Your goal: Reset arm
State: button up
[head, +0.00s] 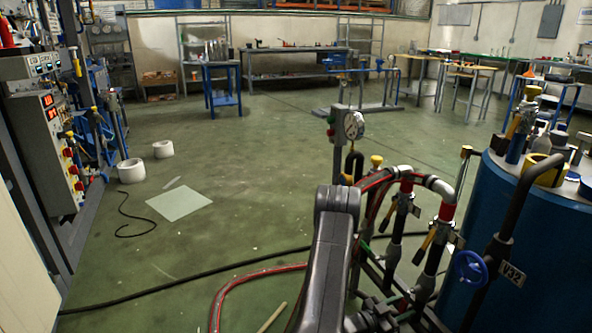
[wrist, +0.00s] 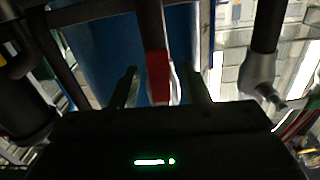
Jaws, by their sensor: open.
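My arm (head: 335,240) rises in the lower middle of the head view, in front of the pipework. My gripper's tips cannot be made out in the head view. In the wrist view my gripper (wrist: 163,84) shows two dark fingers spread apart. A dark pipe with a red band (wrist: 158,76) shows in the gap between the fingers. I cannot tell how far it is from them, and the fingers do not appear shut on it. A blue surface (wrist: 105,50) lies behind.
Pipes with red bands and yellow-handled valves (head: 436,225) stand right of my arm. A blue drum (head: 520,225) with a blue handwheel (head: 470,267) before it fills the right. A control panel (head: 50,150) stands left. A red hose (head: 225,295) crosses the floor. Mid-floor is mostly clear.

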jog(key=shift+w+d, duration=0.3)
jog(key=shift+d, duration=0.1)
jog(key=shift+w+a+r+m+p, duration=0.2)
jog(key=shift+w+m+p, duration=0.2)
jog(key=shift+m, duration=0.7)
jog(key=shift+f, duration=0.1)
